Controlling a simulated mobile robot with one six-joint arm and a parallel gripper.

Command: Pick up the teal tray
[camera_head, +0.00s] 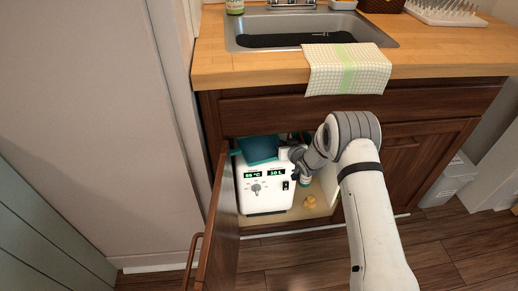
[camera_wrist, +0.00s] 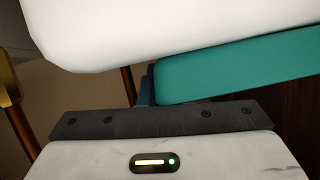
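The teal tray (camera_head: 259,149) lies on top of a white appliance (camera_head: 264,191) inside the open cabinet under the sink. In the wrist view the teal tray (camera_wrist: 240,68) is a flat teal band with a rounded end, running to the right edge. My gripper (camera_head: 290,154) reaches into the cabinet at the right side of the tray, by the appliance's upper right corner. In the wrist view my gripper's body and dark bar fill the bottom. Its fingertips are not clearly visible, so I cannot tell whether it touches the tray.
The open cabinet door (camera_head: 222,226) stands left of the appliance. The wooden counter (camera_head: 270,70) with the sink (camera_head: 306,24) and a hanging checked towel (camera_head: 346,70) is above. The right door (camera_head: 416,160) is shut.

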